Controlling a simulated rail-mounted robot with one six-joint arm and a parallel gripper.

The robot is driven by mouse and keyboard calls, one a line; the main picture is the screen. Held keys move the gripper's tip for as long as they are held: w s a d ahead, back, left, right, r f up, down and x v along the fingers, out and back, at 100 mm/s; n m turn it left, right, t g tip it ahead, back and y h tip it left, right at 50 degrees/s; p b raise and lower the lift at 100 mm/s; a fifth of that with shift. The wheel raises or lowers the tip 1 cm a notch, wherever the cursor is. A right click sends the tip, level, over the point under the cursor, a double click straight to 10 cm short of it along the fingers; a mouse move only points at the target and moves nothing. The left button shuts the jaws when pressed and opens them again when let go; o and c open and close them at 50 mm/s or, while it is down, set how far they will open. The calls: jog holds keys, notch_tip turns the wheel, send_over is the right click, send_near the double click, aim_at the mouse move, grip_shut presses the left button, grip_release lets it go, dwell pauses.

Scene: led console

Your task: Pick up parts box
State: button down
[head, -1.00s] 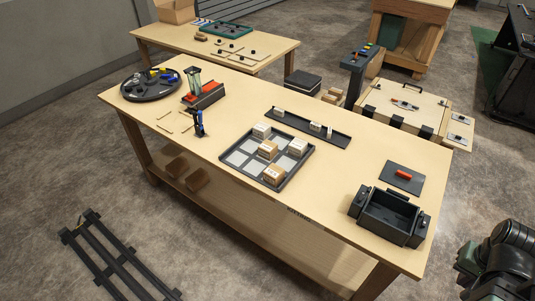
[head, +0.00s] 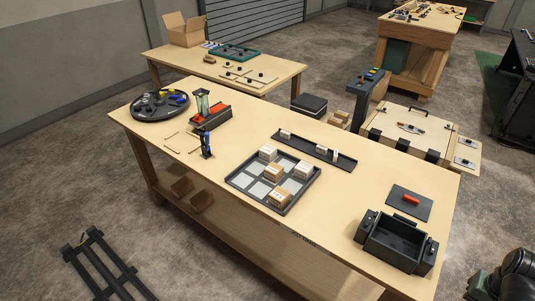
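A black open-topped box (head: 396,241) stands at the near right corner of the long wooden table (head: 340,215). It has a block on each side and looks empty. A flat dark plate with a red handle (head: 410,200) lies just behind it. Several small cartons, one of them brown (head: 278,197), sit in a dark tray with pale squares (head: 243,181) at the middle of the table. No label shows which of these is called the parts box. My gripper is not in view; only a dark part of my arm shows at the lower right edge.
A narrow black rail tray (head: 343,163) with small blocks lies behind the carton tray. A round dark tray (head: 150,113) and a red-based device (head: 212,118) stand at the left end. The tabletop between the carton tray and black box is clear.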

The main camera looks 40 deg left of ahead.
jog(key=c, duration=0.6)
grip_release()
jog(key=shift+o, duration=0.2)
